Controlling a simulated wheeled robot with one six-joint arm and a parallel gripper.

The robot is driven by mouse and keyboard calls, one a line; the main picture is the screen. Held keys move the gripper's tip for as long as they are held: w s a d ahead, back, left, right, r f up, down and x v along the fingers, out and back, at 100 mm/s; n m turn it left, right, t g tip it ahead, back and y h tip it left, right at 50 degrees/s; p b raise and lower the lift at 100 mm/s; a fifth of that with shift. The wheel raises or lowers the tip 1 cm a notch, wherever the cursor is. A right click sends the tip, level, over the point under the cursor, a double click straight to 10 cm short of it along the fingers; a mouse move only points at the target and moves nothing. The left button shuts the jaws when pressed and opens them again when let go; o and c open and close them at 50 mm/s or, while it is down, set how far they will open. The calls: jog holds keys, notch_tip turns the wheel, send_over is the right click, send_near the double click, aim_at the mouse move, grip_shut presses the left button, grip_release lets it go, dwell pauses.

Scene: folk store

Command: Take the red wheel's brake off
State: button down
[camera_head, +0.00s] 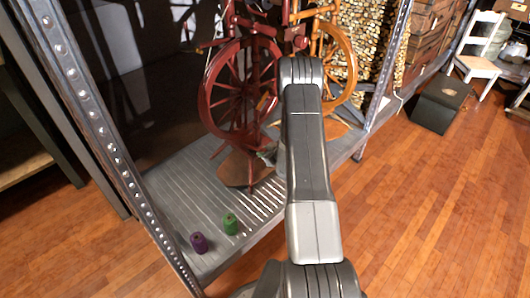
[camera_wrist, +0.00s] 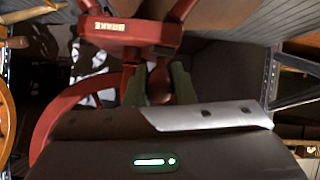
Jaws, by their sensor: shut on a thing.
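The red spinning wheel (camera_head: 216,73) stands on the grey slatted shelf, left of my arm in the head view. In the wrist view its red wooden part (camera_wrist: 140,34) carries a small label reading BRAKE (camera_wrist: 110,26). My gripper (camera_wrist: 159,88) is shut on a dark red knob (camera_wrist: 160,78) just below that part in the picture. The two greenish fingers sit on either side of the knob. Part of the red rim (camera_wrist: 62,107) curves at the left. In the head view my arm hides most of the gripper and the knob.
A yellow-brown spinning wheel (camera_head: 350,58) stands right behind the red one. Purple (camera_head: 198,243) and green (camera_head: 230,224) spools stand on the shelf (camera_head: 178,205) at the front. Metal posts (camera_head: 110,145) frame the shelf. A black box (camera_head: 440,103) and white chair (camera_head: 478,66) stand right; the wooden floor between is clear.

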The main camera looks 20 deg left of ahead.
jog(key=c, duration=1.2)
grip_release()
jog(key=shift+c, duration=0.2)
jog(key=shift+r, duration=0.1)
jog(key=p+v, duration=0.2)
jog(key=v, duration=1.1)
jog(key=shift+s+d+r, duration=0.15)
jog(key=shift+d+r, duration=0.05)
jog(key=shift+d, duration=0.1)
jog(key=b+x, duration=0.2)
jog(key=x, duration=1.2)
jog(key=shift+f, duration=0.1)
jog(key=shift+d, duration=0.1)
